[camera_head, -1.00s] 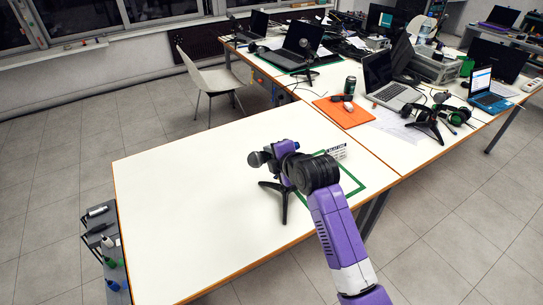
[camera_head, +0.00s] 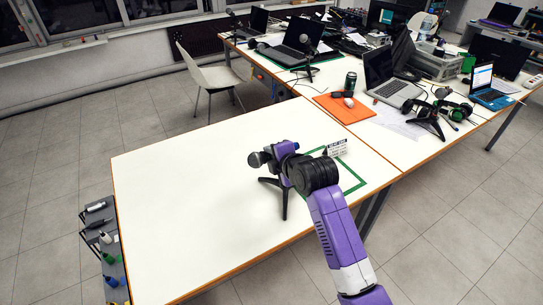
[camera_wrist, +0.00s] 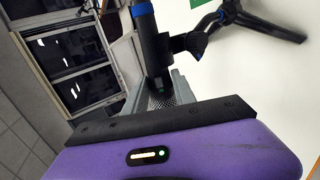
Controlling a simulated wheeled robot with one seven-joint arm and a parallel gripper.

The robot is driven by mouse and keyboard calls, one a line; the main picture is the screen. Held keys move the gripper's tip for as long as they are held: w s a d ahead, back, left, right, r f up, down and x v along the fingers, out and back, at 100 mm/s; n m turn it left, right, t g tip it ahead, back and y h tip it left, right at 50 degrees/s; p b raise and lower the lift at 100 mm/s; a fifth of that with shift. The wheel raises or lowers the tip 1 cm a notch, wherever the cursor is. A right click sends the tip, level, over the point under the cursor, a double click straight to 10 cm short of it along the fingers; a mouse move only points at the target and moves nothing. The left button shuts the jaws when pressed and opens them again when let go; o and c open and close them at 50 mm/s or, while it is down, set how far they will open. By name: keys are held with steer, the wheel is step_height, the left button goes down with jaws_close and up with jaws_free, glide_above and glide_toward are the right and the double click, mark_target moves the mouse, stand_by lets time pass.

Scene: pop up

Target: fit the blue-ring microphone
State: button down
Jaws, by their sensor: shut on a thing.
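My gripper (camera_wrist: 160,92) is shut on the microphone (camera_wrist: 148,38), a dark shaft with a blue ring near the picture's top. In the head view the microphone's grey mesh head (camera_head: 257,159) points left, just beyond my gripper (camera_head: 278,152), above the white table. A black tripod stand (camera_wrist: 255,22) with a clip (camera_wrist: 187,42) is beside the shaft in the wrist view. The clip appears against the shaft, but I cannot tell whether it holds it. The stand's legs (camera_head: 283,200) show under my gripper in the head view; my gripper hides its top.
A green square outline (camera_head: 362,180) and a small printed sign (camera_head: 336,148) lie right of my gripper. The table (camera_head: 180,190) is clear on the left. A crowded second table behind bears laptops, an orange mat (camera_head: 343,108), and another tripod (camera_head: 433,124). A rack (camera_head: 103,240) stands at left.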

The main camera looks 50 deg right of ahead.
steer(key=shift+f, duration=0.4)
steer(key=c, duration=0.9)
jaws_free()
steer(key=shift+c, duration=0.2)
steer(key=b+v, duration=0.1)
steer(key=v, duration=0.6)
steer(key=shift+s+r, duration=0.2)
steer(key=shift+s, duration=0.15)
steer(key=shift+a, duration=0.15)
